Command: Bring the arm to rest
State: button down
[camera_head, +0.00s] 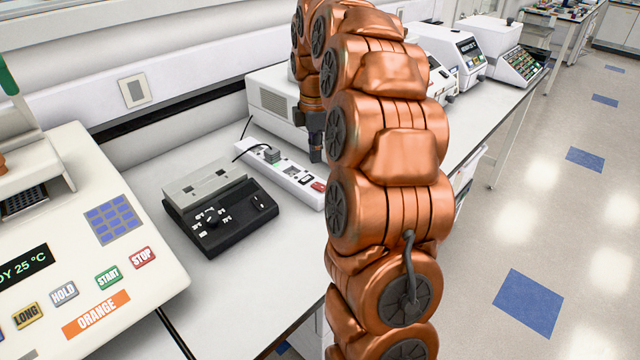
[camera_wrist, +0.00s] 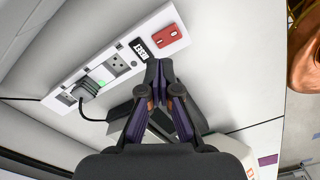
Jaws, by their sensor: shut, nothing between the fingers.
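My copper-coloured arm stands upright in the middle of the head view, arched over at the top. My gripper (camera_head: 316,148) hangs down from it above the bench, beside the white power strip (camera_head: 289,175). In the wrist view my gripper (camera_wrist: 158,72) is shut, with its fingertips together and nothing between them. The fingertips appear in front of the power strip's lower edge (camera_wrist: 108,60), close to the RESET label. I cannot tell how far above the bench they are.
A black device with a grey top (camera_head: 232,220) sits on the bench (camera_head: 235,285). A white thermal cycler labelled ORANGE (camera_head: 150,275) stands at left. More machines (camera_head: 455,55) stand behind my arm. A plug (camera_head: 271,155) with a cable sits in the strip. The floor (camera_head: 540,230) at right is clear.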

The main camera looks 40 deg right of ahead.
dwell(0.3)
jog(key=s+a+m, duration=0.5)
jog(key=s+a, duration=0.7)
jog(key=a, duration=0.4)
jog(key=s+a+f+m, duration=0.2)
jog(key=s+m, duration=0.1)
jog(key=s, duration=0.3)
jog(key=s+a+f+m+g, duration=0.1)
jog(key=s+a+m, duration=0.1)
jog(key=s, duration=0.5)
jog(key=s+a+f+m, duration=0.2)
jog(key=s+a+m, duration=0.1)
jog(key=s, duration=0.3)
jog(key=shift+s+a+f+m+g, duration=0.2)
jog(key=shift+a+f+m+g, duration=0.15)
jog(key=shift+a, duration=0.25)
